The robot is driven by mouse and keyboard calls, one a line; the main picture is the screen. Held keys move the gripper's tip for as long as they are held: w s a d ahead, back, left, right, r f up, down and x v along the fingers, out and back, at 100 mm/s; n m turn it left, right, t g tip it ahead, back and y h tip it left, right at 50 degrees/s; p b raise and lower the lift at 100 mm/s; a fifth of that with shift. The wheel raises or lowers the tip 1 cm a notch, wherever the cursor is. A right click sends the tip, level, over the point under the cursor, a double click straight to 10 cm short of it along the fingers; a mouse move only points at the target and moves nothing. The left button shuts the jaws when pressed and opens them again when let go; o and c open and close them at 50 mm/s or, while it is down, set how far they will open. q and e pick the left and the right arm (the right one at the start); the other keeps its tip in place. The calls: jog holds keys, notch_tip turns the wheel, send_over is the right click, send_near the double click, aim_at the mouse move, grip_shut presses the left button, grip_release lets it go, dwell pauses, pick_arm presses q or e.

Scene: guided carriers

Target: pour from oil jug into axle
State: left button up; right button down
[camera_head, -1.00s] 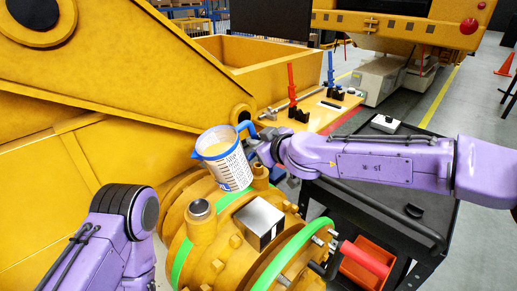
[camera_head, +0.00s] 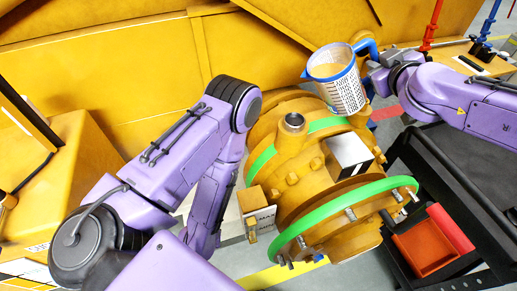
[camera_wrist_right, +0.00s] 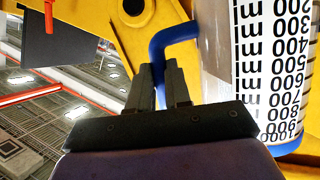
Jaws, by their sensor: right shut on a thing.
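The oil jug (camera_head: 345,93) is a clear measuring jug with a blue rim, blue handle and dark scale marks. It holds a pale beige liquid. My right gripper (camera_head: 372,60) is shut on its handle, which also shows between the fingers (camera_wrist_right: 172,85) in the right wrist view. The jug looks close to upright, above the far right part of the axle (camera_head: 297,178). The yellow axle housing has green bands and a raised neck with a dark round top (camera_head: 294,121), left of and below the jug. My left arm is bent beside the axle; its gripper is hidden.
A silver block (camera_head: 347,152) sits on the axle. A black cart (camera_head: 437,165) with a red-orange bin (camera_head: 425,248) stands at the right. A large yellow machine body (camera_head: 140,70) fills the back. A small box-like part (camera_head: 257,213) is left of the axle.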

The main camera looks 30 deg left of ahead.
jog(key=shift+d+r, duration=0.1)
jog(key=shift+r, duration=0.15)
jog(key=shift+s+r+n+p, duration=0.2)
jog(key=shift+r+n+p, duration=0.15)
jog(key=shift+r, duration=0.2)
jog(key=shift+d+t, duration=0.15)
jog(key=shift+t, duration=0.15)
jog(key=shift+r, duration=0.2)
